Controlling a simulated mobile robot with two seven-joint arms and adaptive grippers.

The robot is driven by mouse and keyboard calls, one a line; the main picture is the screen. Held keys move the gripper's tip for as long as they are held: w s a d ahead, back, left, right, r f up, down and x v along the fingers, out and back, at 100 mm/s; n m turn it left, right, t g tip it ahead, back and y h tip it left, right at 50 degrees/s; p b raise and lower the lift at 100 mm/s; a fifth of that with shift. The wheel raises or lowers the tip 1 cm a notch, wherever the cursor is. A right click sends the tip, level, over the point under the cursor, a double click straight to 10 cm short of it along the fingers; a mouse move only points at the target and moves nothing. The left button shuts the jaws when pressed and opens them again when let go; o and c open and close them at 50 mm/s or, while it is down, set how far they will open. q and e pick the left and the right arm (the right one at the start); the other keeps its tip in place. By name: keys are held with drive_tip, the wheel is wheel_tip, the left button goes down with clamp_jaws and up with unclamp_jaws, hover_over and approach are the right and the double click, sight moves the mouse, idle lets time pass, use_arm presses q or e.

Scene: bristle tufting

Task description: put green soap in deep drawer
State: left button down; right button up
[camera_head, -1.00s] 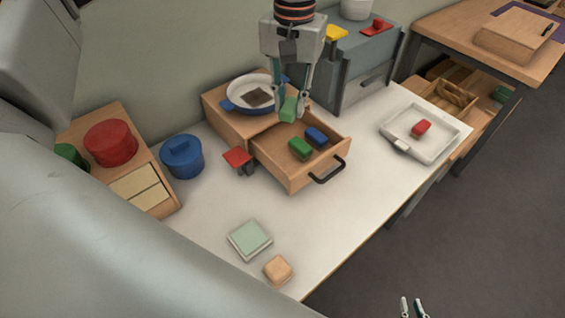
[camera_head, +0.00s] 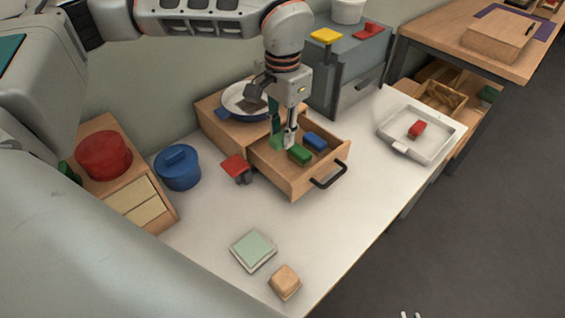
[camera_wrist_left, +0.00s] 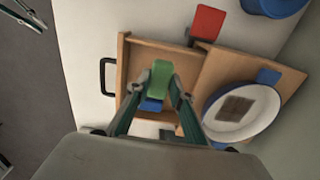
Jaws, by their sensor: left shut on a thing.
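My left gripper (camera_head: 284,138) points down into the open wooden drawer (camera_head: 272,178). It is shut on a green soap (camera_head: 277,142), a small block that its fingers partly hide. In the left wrist view the green soap (camera_wrist_left: 160,76) shows between the fingertips, above the drawer. Whether the held soap touches the drawer floor I cannot tell. My right gripper (camera_head: 411,314) barely shows at the bottom edge, tips apart and empty.
A blue-rimmed pan (camera_head: 240,101) stands on the drawer's cabinet. A red-topped object (camera_head: 235,166) and a blue pot (camera_head: 178,168) are to the left. A white tray (camera_head: 440,151) holds a red block. The front middle of the table (camera_head: 320,225) is clear.

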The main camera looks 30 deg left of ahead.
sight(282, 171)
use_arm(q)
wheel_tip(282, 171, down, 10)
drive_tip(key=shift+f+b, duration=0.1)
drive_tip(key=shift+b, duration=0.2)
idle(0.3)
drive_tip(key=shift+f, duration=0.2)
drive_tip(key=c, duration=1.8)
unclamp_jaws()
drive_tip(key=shift+r, duration=0.1)
wheel_tip(282, 171, up, 12)
drive_tip(key=shift+r+p, duration=0.1)
drive_tip(key=shift+p, duration=0.25)
drive_tip(key=shift+d, duration=0.1)
